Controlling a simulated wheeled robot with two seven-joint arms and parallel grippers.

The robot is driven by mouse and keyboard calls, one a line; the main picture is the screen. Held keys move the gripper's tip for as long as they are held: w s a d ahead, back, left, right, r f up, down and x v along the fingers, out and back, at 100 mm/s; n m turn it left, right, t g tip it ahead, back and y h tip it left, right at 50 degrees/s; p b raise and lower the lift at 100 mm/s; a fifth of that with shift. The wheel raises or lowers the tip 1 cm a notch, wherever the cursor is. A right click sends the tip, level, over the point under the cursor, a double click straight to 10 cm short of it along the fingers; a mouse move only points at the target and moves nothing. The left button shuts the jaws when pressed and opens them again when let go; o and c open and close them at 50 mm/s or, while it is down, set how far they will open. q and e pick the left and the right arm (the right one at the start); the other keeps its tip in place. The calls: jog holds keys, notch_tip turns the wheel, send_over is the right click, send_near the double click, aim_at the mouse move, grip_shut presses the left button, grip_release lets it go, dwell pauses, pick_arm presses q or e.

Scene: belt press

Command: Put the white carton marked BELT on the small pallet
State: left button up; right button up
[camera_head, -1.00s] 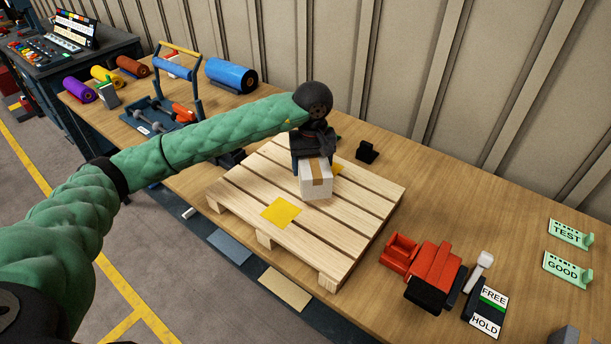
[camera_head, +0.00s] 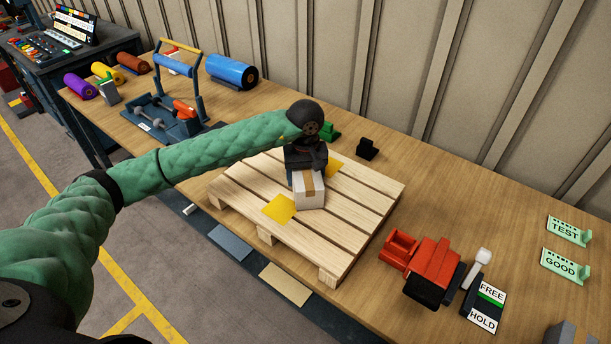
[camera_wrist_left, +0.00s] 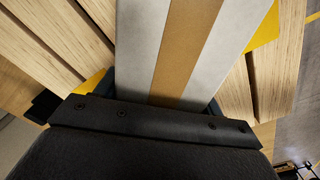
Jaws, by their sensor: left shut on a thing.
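The white carton (camera_head: 310,194) with a brown tape strip is over the middle of the small wooden pallet (camera_head: 348,222), between two yellow patches. No BELT marking shows on its visible faces. My left gripper (camera_head: 305,172) is shut on the carton from above and behind. In the left wrist view the carton (camera_wrist_left: 140,45) fills the top middle, with pallet slats on both sides. I cannot tell whether its underside touches the slats. My right gripper is not in view.
A red and black device (camera_head: 432,270) and a FREE/HOLD sign (camera_head: 486,305) stand right of the pallet. A black block (camera_head: 367,149) is behind it. A blue roll (camera_head: 231,72) and a blue-framed tool (camera_head: 180,100) are at the back left.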

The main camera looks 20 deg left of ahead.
pick_arm(q)
jog(key=o, duration=1.4)
jog(key=shift+f, duration=0.1)
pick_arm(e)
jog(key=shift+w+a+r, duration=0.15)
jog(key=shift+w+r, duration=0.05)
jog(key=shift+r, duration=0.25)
pick_arm(q)
jog(key=shift+r, duration=0.3)
jog(key=shift+r+b, duration=0.3)
notch_tip(320, 180, up, 10)
jog(key=b, duration=0.4)
jog(key=shift+r, duration=0.5)
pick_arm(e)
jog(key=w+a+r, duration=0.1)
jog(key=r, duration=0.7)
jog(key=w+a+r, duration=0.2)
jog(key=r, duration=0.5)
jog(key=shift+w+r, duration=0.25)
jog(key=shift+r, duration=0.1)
